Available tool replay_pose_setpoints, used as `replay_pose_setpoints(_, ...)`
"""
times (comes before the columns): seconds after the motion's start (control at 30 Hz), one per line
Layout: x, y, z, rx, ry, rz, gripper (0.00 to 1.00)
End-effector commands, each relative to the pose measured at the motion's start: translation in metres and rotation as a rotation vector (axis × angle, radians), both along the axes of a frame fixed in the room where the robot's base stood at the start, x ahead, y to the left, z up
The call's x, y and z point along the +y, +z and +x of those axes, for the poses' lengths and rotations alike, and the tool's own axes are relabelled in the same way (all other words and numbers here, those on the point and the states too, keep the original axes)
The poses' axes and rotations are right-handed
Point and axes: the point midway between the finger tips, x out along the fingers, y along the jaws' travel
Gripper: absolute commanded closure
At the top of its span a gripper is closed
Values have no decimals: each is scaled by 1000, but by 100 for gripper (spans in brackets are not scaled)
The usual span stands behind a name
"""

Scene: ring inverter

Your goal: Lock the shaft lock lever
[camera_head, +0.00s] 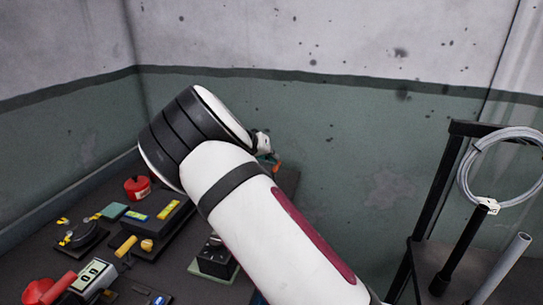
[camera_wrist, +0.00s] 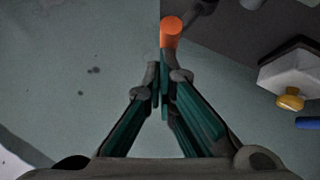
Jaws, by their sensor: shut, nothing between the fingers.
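An orange-ended piece (camera_wrist: 172,32), which looks like the handle of the shaft lock lever, shows in the wrist view just beyond my fingertips. Its grey shaft or base is mostly hidden behind the fingers. My gripper (camera_wrist: 160,72) is shut with nothing between its teal fingers. Its tips are right beside or against the orange handle; I cannot tell if they touch. In the head view, my arm hides most of this area. A small orange part (camera_head: 277,165) shows at the table's far right edge, next to my gripper (camera_head: 266,152).
The dark table (camera_head: 150,275) holds a red round can (camera_head: 137,187), a dark box with yellow labels (camera_head: 160,213), a meter (camera_head: 93,277) and a black knob box (camera_head: 215,258). In the wrist view, a yellow knob (camera_wrist: 290,102) sits at right. A rack (camera_head: 450,185) with a cable coil (camera_head: 475,150) stands at right.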

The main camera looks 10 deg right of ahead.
Motion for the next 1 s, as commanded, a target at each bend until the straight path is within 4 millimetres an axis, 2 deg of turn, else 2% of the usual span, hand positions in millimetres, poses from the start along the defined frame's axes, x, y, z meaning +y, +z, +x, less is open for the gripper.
replay_pose_setpoints(0.27,-13,1,-9,-57,-4,103,100)
replay_pose_setpoints(0.6,-40,-9,-24,-206,-8,360,100)
replay_pose_setpoints(0.87,-47,-19,-28,-203,-2,355,100)
replay_pose_setpoints(1.0,-55,-21,-31,-262,-7,456,100)
